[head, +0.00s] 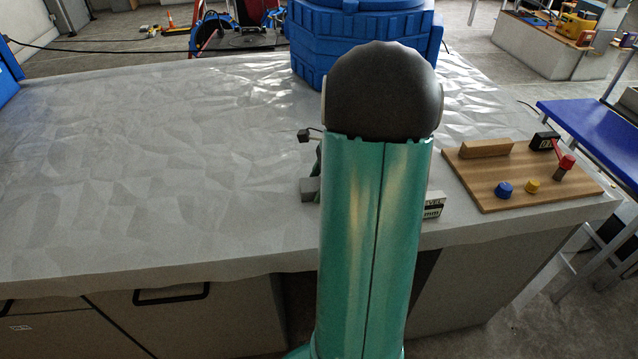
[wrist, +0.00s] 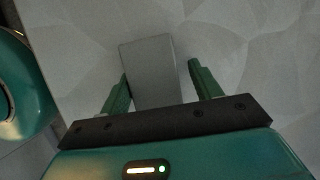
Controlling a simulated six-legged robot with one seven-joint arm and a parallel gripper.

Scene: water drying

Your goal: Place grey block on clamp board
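The grey block (wrist: 147,58) lies on the pale tabletop between the fingers of my gripper (wrist: 160,74). The green fingers stand open on both sides of it. The left finger is close to the block's edge, and whether it touches is unclear. A gap shows on the right.
A large blue container (head: 305,50) stands at the back of the table, behind my arm. A small labelled box (head: 433,206) sits near the front edge, between my arm and the board. The table's left half (head: 150,170) is clear. A blue bench (head: 590,125) stands beyond the right end.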

